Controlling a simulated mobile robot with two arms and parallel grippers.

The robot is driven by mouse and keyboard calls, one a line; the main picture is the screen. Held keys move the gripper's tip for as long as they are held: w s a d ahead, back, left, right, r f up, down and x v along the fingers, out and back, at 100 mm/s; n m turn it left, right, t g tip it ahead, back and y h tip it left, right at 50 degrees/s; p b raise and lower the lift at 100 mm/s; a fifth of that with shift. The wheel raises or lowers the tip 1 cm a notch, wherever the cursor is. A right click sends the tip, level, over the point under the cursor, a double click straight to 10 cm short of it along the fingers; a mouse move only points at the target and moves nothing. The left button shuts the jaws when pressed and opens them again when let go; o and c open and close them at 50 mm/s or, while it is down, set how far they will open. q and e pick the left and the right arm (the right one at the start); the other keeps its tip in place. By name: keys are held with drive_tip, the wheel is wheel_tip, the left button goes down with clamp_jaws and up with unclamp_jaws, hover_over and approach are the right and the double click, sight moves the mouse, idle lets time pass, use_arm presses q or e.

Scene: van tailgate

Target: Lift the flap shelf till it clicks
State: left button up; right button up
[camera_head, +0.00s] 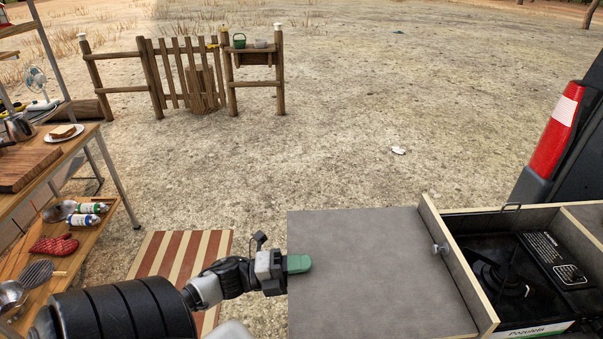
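The flap shelf (375,285) is a grey panel with a pale wooden edge at its right. It looks about level, beside the kitchen box (462,262) at the van's tail. My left gripper (299,264) reaches in from the left, its green fingertip overlapping the shelf's left edge. Only one fingertip shows clearly; whether another is under the panel is hidden, so I cannot tell if it grips the edge. The shelf's supports and any catch are hidden. My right gripper is out of view.
A black gas stove (503,277) sits in the box at right, near a small metal knob (440,249). The van's red tail light (556,130) is behind. A striped mat (180,254) and a wooden rack (60,155) with kitchenware are at left. Open ground lies beyond.

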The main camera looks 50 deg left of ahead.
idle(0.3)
use_arm(q)
drive_tip(key=shift+f, duration=0.1)
drive_tip(key=shift+s+a+f, duration=0.1)
drive_tip(key=shift+s+a, duration=0.05)
drive_tip(key=shift+s, duration=0.1)
drive_tip(key=b+v, duration=0.2)
drive_tip(key=v, duration=0.8)
drive_tip(key=shift+a+b, duration=0.15)
drive_tip(key=shift+b, duration=0.2)
